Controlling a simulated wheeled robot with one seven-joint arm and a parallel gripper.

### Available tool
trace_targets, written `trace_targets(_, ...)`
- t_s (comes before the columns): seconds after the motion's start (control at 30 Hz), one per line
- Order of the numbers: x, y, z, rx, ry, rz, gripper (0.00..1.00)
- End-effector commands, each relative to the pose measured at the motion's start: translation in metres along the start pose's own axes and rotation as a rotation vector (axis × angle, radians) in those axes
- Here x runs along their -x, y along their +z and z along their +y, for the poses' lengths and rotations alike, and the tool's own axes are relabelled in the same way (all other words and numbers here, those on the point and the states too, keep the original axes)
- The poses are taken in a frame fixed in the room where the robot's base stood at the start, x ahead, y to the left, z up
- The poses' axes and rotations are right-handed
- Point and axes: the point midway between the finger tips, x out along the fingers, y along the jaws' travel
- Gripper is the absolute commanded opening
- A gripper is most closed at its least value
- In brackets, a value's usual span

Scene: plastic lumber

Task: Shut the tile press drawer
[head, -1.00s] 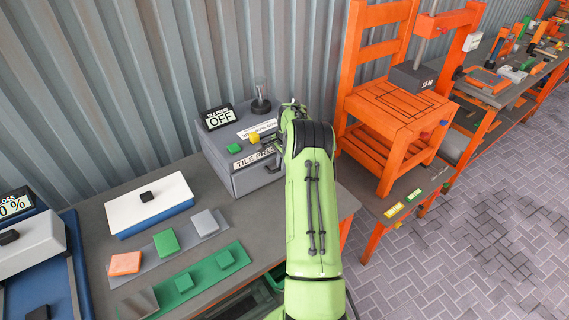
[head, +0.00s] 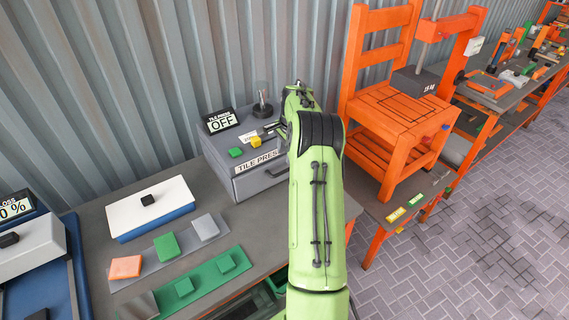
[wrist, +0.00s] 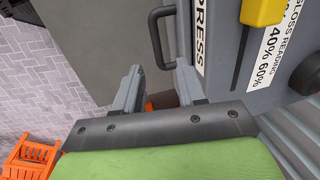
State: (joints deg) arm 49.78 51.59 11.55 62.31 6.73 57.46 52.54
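The tile press (head: 222,153) is a grey box on the bench in the head view. Its display reads OFF, and a yellow lever (head: 255,141) and a green button (head: 235,152) are on top. My green arm covers its right side. In the wrist view, the labelled drawer front (wrist: 202,45) is partly visible with its dark bar handle (wrist: 156,40). My gripper (wrist: 159,70) is open, its two grey fingers apart, with the handle just beyond the fingertips and nothing held. How far out the drawer stands cannot be told.
A white-topped blue box (head: 150,205) and strips with coloured tiles (head: 185,285) lie left of the press. An orange stand (head: 400,120) with a weight is close on the right. A corrugated wall rises behind. Brick paving (head: 480,250) is open at right.

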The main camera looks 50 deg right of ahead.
Motion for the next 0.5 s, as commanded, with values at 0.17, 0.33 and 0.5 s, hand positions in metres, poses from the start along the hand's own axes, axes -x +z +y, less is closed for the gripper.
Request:
trace_targets(0.17, 0.051, -0.001, -0.001, 0.001, -0.005, 0.003, 0.4)
trace_targets(0.33, 0.077, 0.0, -0.001, 0.0, -0.002, 0.001, 0.4)
trace_targets(0.5, 0.083, 0.0, 0.0, 0.0, -0.001, 0.0, 0.4)
